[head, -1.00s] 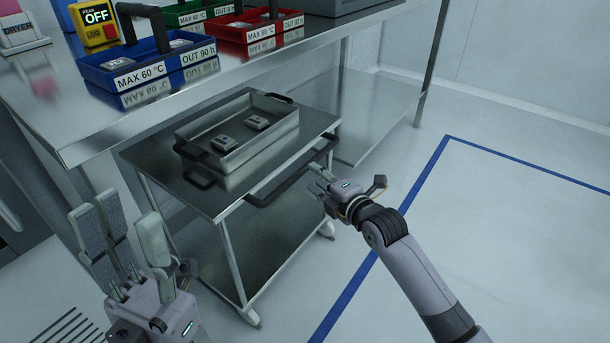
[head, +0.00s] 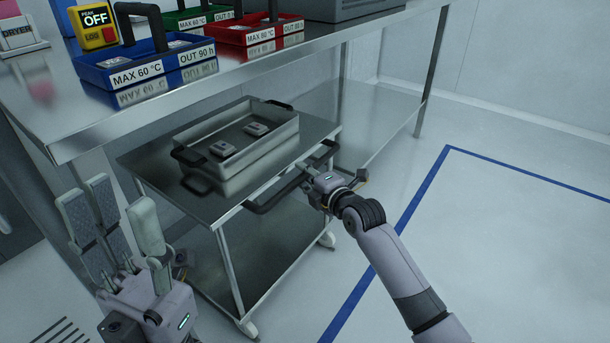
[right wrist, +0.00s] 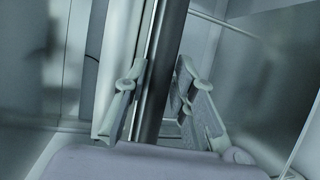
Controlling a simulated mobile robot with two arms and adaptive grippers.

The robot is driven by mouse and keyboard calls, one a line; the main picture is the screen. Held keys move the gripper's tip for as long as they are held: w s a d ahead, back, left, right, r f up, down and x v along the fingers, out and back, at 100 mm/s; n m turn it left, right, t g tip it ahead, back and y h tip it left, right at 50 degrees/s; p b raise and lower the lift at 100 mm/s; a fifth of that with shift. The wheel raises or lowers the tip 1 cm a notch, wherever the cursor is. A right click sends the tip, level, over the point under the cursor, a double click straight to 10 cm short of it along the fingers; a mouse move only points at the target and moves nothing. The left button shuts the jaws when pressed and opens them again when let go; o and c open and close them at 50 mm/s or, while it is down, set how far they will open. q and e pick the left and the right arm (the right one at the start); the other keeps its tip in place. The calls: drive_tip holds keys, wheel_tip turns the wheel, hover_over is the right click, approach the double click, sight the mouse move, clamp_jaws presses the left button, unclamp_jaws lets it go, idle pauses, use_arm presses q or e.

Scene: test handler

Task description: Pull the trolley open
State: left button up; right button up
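The trolley (head: 150,163) is a metal cart on casters, partly under the steel workbench. Its dark handle (head: 270,198) runs along the near right edge. My right gripper (head: 306,176) is at the handle's middle in the head view. In the right wrist view the dark handle bar (right wrist: 160,75) passes between the spread fingers of this gripper (right wrist: 161,85), with gaps visible beside it. My left gripper (head: 110,225) is open and empty, left of the trolley's near leg. A metal tray (head: 255,156) holding two small grey blocks sits on the trolley top.
The workbench (head: 300,52) above carries a blue carrier (head: 135,70), a red carrier (head: 255,33), a green carrier (head: 198,15) and a yellow box marked OFF (head: 93,27). Open floor with a blue line (head: 400,230) lies to the right.

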clamp_jaws()
idle(0.4)
drive_tip(key=shift+s, duration=0.1)
